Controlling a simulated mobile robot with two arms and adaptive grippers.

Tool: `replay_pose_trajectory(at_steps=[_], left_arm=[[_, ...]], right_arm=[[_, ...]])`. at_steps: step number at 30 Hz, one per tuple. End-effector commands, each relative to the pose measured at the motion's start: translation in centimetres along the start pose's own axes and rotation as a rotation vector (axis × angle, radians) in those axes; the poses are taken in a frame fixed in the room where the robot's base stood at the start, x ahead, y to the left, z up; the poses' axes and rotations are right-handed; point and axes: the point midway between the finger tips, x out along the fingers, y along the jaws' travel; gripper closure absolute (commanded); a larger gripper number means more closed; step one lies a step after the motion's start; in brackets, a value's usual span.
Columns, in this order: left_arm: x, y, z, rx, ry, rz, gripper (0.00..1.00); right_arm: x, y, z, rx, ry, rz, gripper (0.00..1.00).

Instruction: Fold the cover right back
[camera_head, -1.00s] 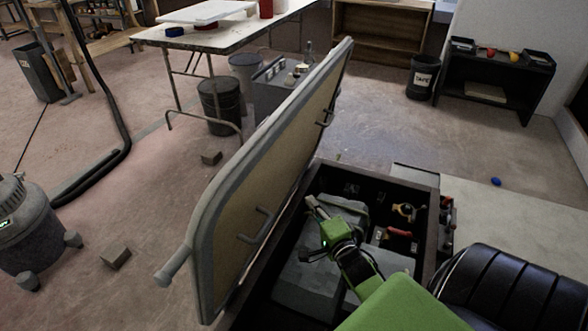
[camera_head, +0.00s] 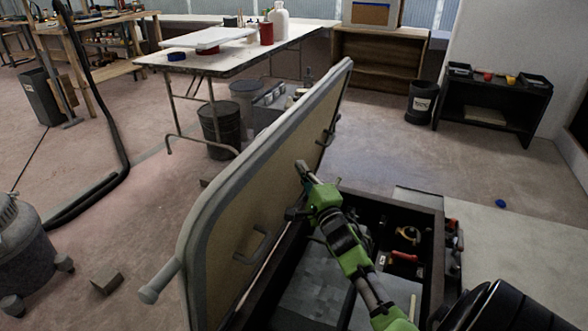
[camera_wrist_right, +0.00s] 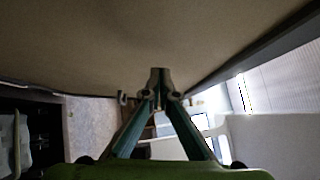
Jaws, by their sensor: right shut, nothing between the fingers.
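The cover (camera_head: 285,160) is a padded grey panel with a tan inner face, standing steeply tilted up from the open dark box (camera_head: 425,210). Two handles are on its inner face, the nearer one (camera_head: 252,248) low down. My right gripper (camera_head: 301,175) is shut and empty, close to the cover's inner face between the two handles. In the right wrist view the shut fingertips (camera_wrist_right: 159,75) are against or very near the tan face (camera_wrist_right: 150,35); I cannot tell whether they touch. My left gripper is not in view.
Inside the box are grey blocks and small tools such as a red-handled one (camera_head: 403,256). A folding table (camera_head: 235,50) with a black bucket (camera_head: 220,128) below stands behind the cover. A vacuum (camera_head: 25,250) and a wood block (camera_head: 107,281) are on the floor at left. A black seat (camera_head: 510,305) is front right.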

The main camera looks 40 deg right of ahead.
Motion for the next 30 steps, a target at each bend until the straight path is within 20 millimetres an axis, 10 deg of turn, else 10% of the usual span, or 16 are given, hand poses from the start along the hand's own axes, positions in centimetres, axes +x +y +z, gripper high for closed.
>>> replay_pose_trajectory(at_steps=[30], left_arm=[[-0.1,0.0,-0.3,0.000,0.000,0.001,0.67]], right_arm=[[3.7,-0.6,3.4,-0.035,-0.001,0.035,1.00]])
